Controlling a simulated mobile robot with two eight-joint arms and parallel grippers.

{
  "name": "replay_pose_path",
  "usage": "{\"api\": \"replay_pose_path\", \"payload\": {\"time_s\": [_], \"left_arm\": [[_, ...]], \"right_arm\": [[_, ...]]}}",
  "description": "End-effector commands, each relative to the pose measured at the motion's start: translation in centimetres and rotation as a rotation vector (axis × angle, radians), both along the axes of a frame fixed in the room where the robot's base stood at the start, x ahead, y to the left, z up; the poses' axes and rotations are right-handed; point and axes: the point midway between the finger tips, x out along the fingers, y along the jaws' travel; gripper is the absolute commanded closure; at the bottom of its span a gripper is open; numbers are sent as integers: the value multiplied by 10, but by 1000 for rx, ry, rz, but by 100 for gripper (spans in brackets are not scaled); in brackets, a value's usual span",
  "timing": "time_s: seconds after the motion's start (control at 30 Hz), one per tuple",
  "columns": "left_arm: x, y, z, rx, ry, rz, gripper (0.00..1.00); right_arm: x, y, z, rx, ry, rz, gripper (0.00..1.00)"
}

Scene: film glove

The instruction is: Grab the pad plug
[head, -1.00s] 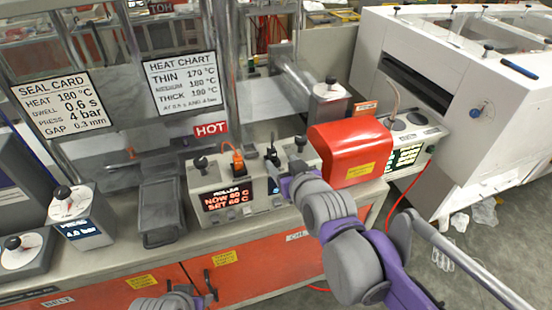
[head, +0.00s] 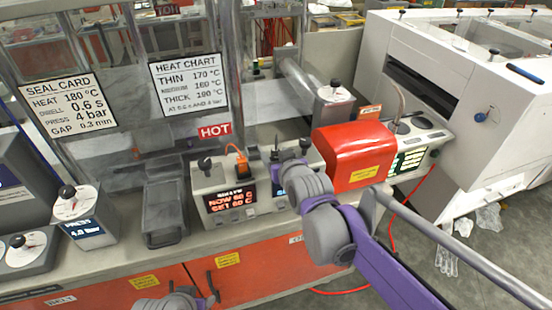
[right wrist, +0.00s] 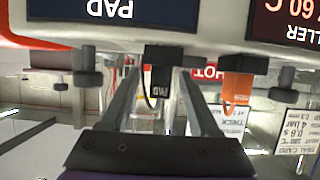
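The pad plug (right wrist: 160,82) is a dark plug with a cord, in a dark socket by the blue PAD display (right wrist: 125,10) in the upside-down right wrist view. My right gripper (right wrist: 162,78) is open, its two metal fingers on either side of the plug; I cannot tell whether they touch it. In the head view my right gripper (head: 278,160) is at the top of the heater box (head: 228,185), and my arm hides much of its PAD side. My left gripper (head: 190,290) is low at the front, open and empty.
An orange plug (head: 241,160) sits beside the pad plug on the ROLLER side. Dark knobs stand on both sides. A red cover (head: 352,155) is just right of my right arm. A grey tray (head: 165,215) lies left of the box.

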Motion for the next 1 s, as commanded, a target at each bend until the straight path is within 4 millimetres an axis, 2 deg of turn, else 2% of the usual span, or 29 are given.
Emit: {"api": "replay_pose_path", "payload": {"time_s": [0.03, 0.33, 0.77, 0.87, 1.0], "left_arm": [[0, 0, 0, 0, 0, 0, 50], [0, 0, 0, 0, 0, 0, 50], [0, 0, 1, 0, 0, 0, 50], [1, 0, 3, 0, -1, 0, 50], [2, 0, 6, 0, -3, 0, 50]], "right_arm": [[0, 0, 0, 0, 0, 0, 46], [0, 0, 0, 0, 0, 0, 100], [0, 0, 5, 0, 0, 0, 100], [0, 0, 18, 0, -1, 0, 100], [0, 0, 47, 0, -1, 0, 100]]}}
